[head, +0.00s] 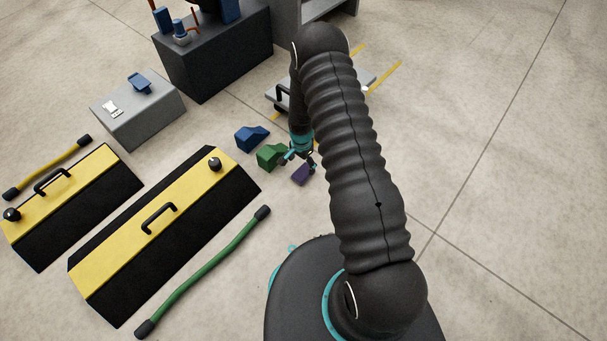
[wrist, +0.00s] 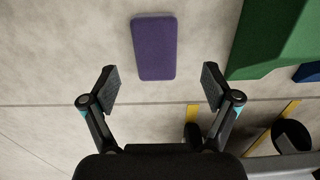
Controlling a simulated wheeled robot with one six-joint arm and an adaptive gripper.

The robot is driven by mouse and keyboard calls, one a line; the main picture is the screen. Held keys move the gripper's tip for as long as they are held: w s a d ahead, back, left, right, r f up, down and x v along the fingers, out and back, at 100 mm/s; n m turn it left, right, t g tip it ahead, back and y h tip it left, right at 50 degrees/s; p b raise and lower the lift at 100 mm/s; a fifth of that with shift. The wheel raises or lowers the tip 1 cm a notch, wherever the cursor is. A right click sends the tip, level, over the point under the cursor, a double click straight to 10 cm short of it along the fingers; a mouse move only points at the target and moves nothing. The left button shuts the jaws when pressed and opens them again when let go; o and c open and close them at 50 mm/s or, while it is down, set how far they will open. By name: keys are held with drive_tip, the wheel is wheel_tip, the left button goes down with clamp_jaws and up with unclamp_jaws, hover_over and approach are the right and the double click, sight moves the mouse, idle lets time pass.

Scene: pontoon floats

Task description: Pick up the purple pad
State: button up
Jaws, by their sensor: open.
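The purple pad (wrist: 154,48) is a flat rounded rectangle lying on the floor. In the wrist view it is ahead of my gripper (wrist: 160,86), roughly centred between the two fingers and a little beyond their tips. In the head view the purple pad (head: 301,174) lies just below my gripper (head: 299,157), partly hidden by my arm. My gripper is open, with nothing between its fingers.
A green block (head: 271,156) and a blue block (head: 251,138) are close on the left of the pad. Yellow-and-black floats (head: 160,217) and a green bar (head: 205,272) lie further left. A dark cabinet (head: 213,62) stands behind. Open floor is on the right.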

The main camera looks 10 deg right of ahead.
sight(303, 172)
drive_tip(key=shift+s+d+f, duration=0.1)
drive_tip(key=shift+d+f, duration=0.05)
drive_tip(key=shift+f, duration=1.25)
drive_tip(key=shift+d+f, duration=0.1)
drive_tip(key=shift+f, duration=1.3)
drive_tip(key=c, duration=1)
